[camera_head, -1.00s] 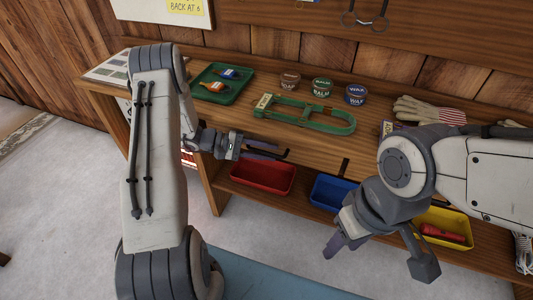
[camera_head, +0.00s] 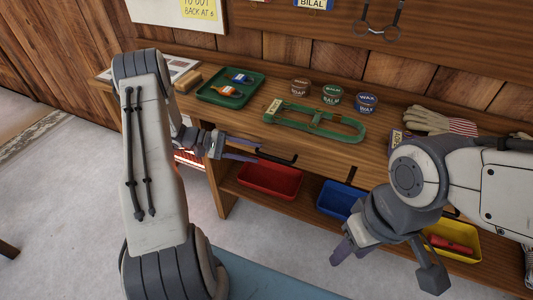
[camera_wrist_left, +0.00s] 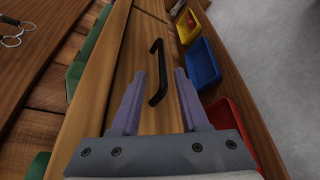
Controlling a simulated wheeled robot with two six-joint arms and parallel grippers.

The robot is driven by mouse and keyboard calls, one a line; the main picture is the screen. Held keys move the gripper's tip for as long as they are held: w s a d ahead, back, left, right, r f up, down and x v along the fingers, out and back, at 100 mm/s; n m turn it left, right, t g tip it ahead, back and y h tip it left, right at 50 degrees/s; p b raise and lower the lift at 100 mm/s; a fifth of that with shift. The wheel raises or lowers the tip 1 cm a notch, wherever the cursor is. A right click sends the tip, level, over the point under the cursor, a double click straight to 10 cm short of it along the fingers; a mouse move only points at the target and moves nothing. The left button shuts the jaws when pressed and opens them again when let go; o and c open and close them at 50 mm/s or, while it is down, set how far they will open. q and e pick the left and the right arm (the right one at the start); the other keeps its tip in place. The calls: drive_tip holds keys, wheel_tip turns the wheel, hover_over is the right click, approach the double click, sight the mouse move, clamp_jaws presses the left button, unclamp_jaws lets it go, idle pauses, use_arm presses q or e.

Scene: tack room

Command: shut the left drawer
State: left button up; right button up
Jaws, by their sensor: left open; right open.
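The left drawer (camera_wrist_left: 130,115) has a wooden front with a black bar handle (camera_wrist_left: 158,72). In the head view this handle (camera_head: 280,158) shows just beyond the fingers of my left gripper (camera_head: 252,150). In the left wrist view, my left gripper (camera_wrist_left: 159,78) is open, with one finger on each side of the handle and nothing held. I cannot tell whether the fingers touch the drawer front, or how far out the drawer stands. My right gripper (camera_head: 385,265) is open and empty, in front of the shelf bins at the right.
Below are red (camera_head: 270,182), blue (camera_head: 338,203) and yellow (camera_head: 462,238) bins. The floor in front is clear.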

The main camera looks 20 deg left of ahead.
use_arm(q)
drive_tip(key=v, duration=0.2)
drive_tip(key=shift+s+a, duration=0.15)
drive_tip(key=shift+a, duration=0.1)
idle(0.3)
